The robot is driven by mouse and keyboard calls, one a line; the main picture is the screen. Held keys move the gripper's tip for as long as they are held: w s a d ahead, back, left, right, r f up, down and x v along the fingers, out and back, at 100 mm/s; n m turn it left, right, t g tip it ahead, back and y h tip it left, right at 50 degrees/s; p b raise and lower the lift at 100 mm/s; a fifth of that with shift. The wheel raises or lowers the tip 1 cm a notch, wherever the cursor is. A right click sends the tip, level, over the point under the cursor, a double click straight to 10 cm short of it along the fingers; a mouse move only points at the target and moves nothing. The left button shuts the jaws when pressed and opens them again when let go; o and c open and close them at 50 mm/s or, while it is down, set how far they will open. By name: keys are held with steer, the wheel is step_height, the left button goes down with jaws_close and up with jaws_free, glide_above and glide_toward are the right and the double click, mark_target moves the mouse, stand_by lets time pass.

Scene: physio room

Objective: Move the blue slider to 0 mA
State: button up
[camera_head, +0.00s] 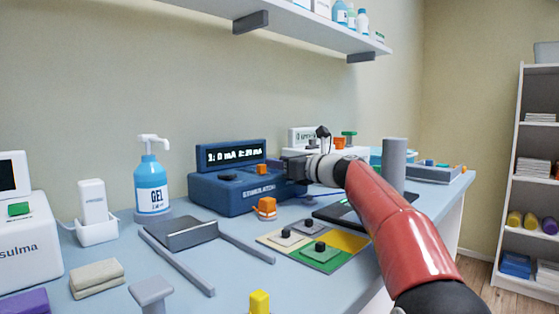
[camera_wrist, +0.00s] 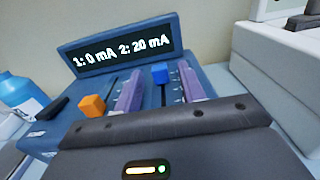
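The blue stimulator box (camera_head: 235,192) stands on the table against the wall. Its display (camera_wrist: 116,50) reads "1: 0 mA 2: 20 mA" in the wrist view. The blue slider (camera_wrist: 160,74) stands in the right slot, towards its display end. The orange slider (camera_wrist: 92,105) sits in the left slot, nearer the front. My gripper (camera_wrist: 161,82) is open, with one purple finger pad on each side of the blue slider and visible gaps between. In the head view my gripper (camera_head: 291,164) is at the box's right side, and the blue slider cannot be made out.
A gel bottle (camera_head: 152,183) stands left of the box. A grey tray (camera_head: 181,233) and a board with coloured squares (camera_head: 318,257) lie in front. A small orange object (camera_head: 264,207) is close to the box's front. A white device (camera_head: 352,153) stands behind my arm.

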steer(key=shift+w+a, duration=0.2)
jaws_close()
